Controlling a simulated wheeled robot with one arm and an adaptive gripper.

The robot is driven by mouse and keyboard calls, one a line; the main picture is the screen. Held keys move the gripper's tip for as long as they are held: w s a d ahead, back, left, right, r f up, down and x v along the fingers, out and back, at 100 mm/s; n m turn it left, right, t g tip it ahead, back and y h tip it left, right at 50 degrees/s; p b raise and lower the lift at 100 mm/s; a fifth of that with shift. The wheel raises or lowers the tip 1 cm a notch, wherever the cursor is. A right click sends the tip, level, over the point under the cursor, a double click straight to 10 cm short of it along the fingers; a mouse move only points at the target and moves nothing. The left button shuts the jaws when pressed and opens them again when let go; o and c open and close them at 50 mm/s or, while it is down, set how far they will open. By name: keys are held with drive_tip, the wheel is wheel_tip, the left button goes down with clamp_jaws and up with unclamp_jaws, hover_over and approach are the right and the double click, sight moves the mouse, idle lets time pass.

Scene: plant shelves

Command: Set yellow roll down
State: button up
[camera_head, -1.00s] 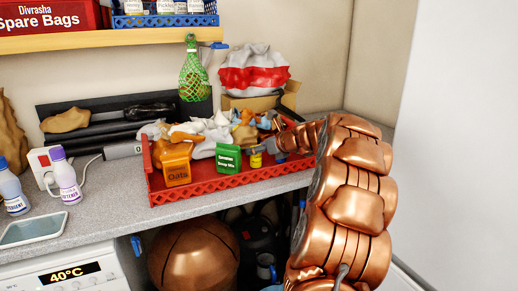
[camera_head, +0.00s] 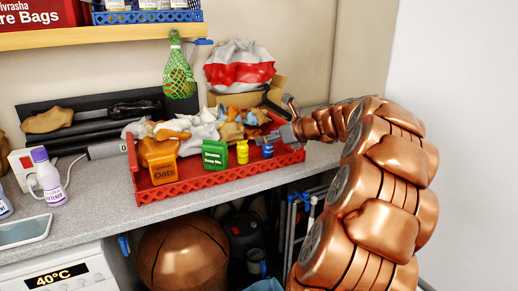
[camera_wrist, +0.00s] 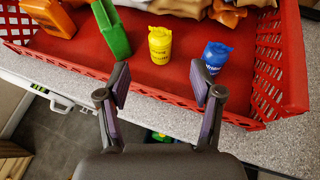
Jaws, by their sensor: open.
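The yellow roll looks like a small yellow container with a dark label (camera_head: 242,152). It stands upright on the floor of the red tray (camera_head: 205,186), between a green box (camera_head: 215,154) and a small blue container (camera_head: 267,150). In the wrist view the yellow container (camera_wrist: 160,45) stands beyond my open fingers and apart from them. My gripper (camera_wrist: 160,85) is open and empty, with its fingers over the tray's near edge. In the head view my gripper (camera_head: 280,120) is at the tray's right end.
An orange oats box (camera_head: 162,162) stands at the tray's left, with crumpled bags (camera_head: 205,125) behind. A green net bag (camera_head: 179,75) hangs from the shelf (camera_head: 100,34). A washing machine (camera_head: 65,270) is below the counter.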

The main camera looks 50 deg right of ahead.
drive_tip(key=w+a+f+n+g+y, duration=0.15)
drive_tip(key=a+n, duration=0.35)
drive_tip(key=a, duration=0.6)
drive_tip(key=w+a+f+n+g+y, duration=0.1)
drive_tip(key=a+f+n+g+y, duration=0.3)
drive_tip(key=a, duration=0.7)
drive_tip(key=s+a+f+n+g, duration=0.1)
drive_tip(key=s+a+f+n, duration=0.15)
drive_tip(key=a+n, duration=0.4)
drive_tip(key=s+a+f+n+g, duration=0.2)
drive_tip(key=s+a+n, duration=0.15)
drive_tip(key=a, duration=0.55)
drive_tip(key=s+a+f+n+g+h, duration=0.1)
drive_tip(key=s+a+f+n+g, duration=0.1)
drive_tip(key=s+a+n, duration=0.3)
drive_tip(key=s+a+f+n+g+h, duration=0.1)
drive_tip(key=s+a+f+n+g, duration=0.15)
drive_tip(key=s, duration=0.35)
drive_tip(key=s+f+n+g+h, duration=0.1)
drive_tip(key=s+f+n+h, duration=0.1)
drive_tip(key=s+n, duration=0.2)
drive_tip(key=s+d+f+n+g+h, duration=0.1)
drive_tip(key=s+n, duration=0.4)
drive_tip(key=s, duration=0.6)
drive_tip(key=shift+d+f+h, duration=0.3)
drive_tip(key=shift+f+h, duration=0.05)
drive_tip(key=shift+f, duration=0.4)
